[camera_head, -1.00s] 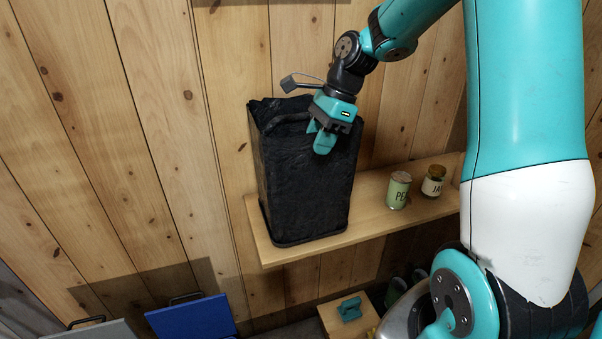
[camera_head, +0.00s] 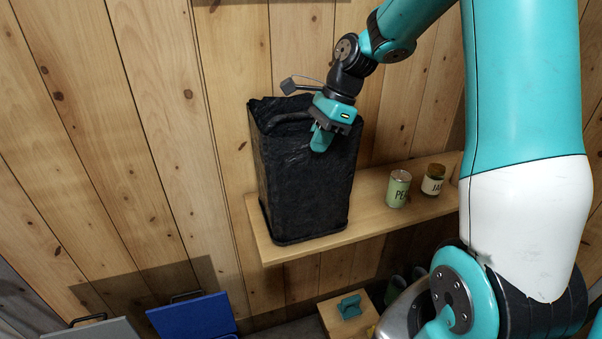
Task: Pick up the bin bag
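The bin bag (camera_head: 300,185) is black and wrinkled, and looks like a tall upright block with a crumpled top. It stands on the left part of the wooden shelf (camera_head: 368,228), inside what looks like a thin dark frame or bin. My gripper (camera_head: 322,140) is at its upper right front edge, with a teal finger in front of the black surface. The other finger is mostly hidden, so I cannot tell whether the fingers are closed on the bag.
A green can (camera_head: 398,190) and a small jar (camera_head: 433,180) stand on the shelf right of the bag. Blue (camera_head: 193,318) and grey (camera_head: 95,330) panels with handles are low at left. A small wooden surface (camera_head: 350,315) holds a teal object. The plank wall is close behind.

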